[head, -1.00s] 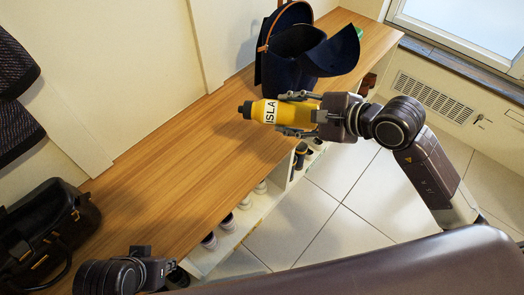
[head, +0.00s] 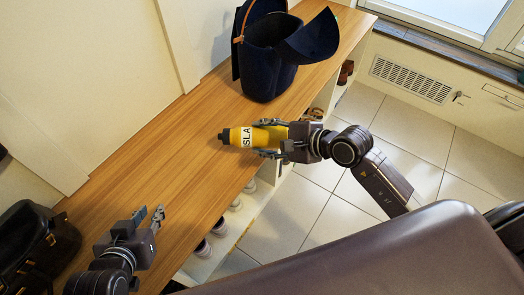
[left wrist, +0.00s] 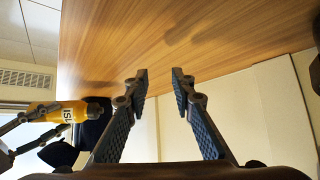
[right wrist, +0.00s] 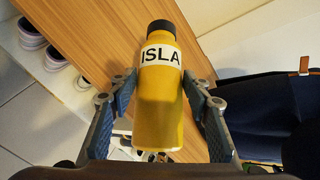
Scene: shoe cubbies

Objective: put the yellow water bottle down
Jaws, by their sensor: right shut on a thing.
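The yellow water bottle (head: 255,136) has a black cap and a white label reading ISLA. My right gripper (head: 268,139) is shut on it and holds it on its side, cap pointing left, over the front edge of the wooden bench top (head: 165,150). In the right wrist view the bottle (right wrist: 160,100) lies between the two fingers. My left gripper (head: 150,218) is open and empty above the near left part of the bench. Its parted fingers show in the left wrist view (left wrist: 160,85). The bottle also shows there at the left (left wrist: 62,113).
A dark navy bag (head: 270,60) with a brown strap stands on the bench behind the bottle. A black handbag (head: 35,245) sits at the near left. Shoes (head: 203,247) stand in white cubbies below the bench. The bench middle is clear.

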